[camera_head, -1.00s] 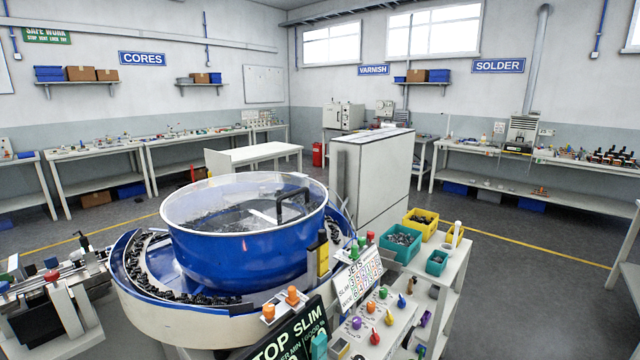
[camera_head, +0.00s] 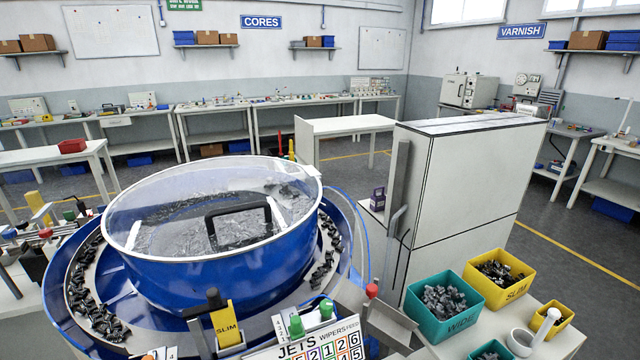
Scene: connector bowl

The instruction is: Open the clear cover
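The clear cover (camera_head: 165,205) lies over the top of the big blue bowl (camera_head: 215,268) and looks shut. It is a round transparent sheet with a pale rim. A black bar handle (camera_head: 238,222) stands on its near right part. Dark connectors show through it inside the bowl. My gripper is not in view.
A curved track with black connectors (camera_head: 90,300) runs around the bowl. A tall white cabinet (camera_head: 460,190) is close on the right. Teal (camera_head: 440,325) and yellow (camera_head: 505,292) bins of parts stand at lower right.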

